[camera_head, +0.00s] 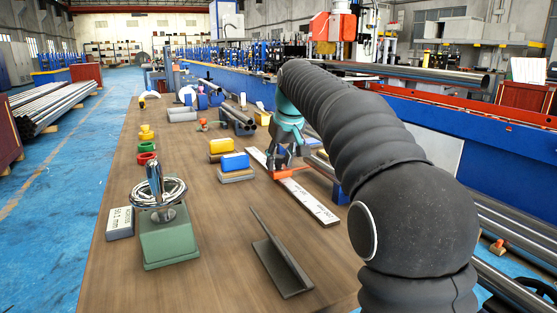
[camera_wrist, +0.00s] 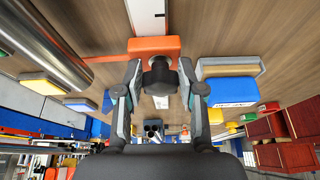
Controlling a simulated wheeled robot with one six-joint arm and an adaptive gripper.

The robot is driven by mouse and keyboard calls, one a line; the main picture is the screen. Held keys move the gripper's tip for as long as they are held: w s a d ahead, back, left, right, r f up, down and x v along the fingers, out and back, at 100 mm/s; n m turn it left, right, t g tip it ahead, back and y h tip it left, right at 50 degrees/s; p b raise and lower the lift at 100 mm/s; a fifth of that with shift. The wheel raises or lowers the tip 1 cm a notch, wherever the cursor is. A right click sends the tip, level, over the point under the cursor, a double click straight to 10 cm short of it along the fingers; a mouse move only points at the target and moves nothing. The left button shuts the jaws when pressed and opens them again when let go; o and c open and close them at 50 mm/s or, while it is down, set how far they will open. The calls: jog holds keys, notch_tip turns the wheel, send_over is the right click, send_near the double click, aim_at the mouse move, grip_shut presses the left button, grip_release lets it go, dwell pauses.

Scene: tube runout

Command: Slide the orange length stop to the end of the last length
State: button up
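The orange length stop (camera_head: 286,173) sits across a long white scale strip (camera_head: 310,204) on the wooden bench. In the wrist view the orange stop (camera_wrist: 153,46) carries a dark round knob (camera_wrist: 160,78) on its near side. My gripper (camera_head: 287,162) is low over the stop. In the wrist view my gripper's fingers (camera_wrist: 159,68) stand apart, one on each side of the knob, with small gaps seemingly left. The white strip (camera_wrist: 147,9) runs beyond the stop. The scale's markings by the stop are too small to read.
Steel tubes (camera_head: 238,118) lie left of the strip's far end. Blue and yellow blocks (camera_head: 235,161) stand to its left. A dark angle bar (camera_head: 280,262) and a green-based handwheel stand (camera_head: 168,238) are nearer. Bare bench lies between the strip and the angle bar.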

jog(key=shift+o, duration=1.1)
jog(key=v, duration=1.2)
jog(key=shift+s, duration=0.15)
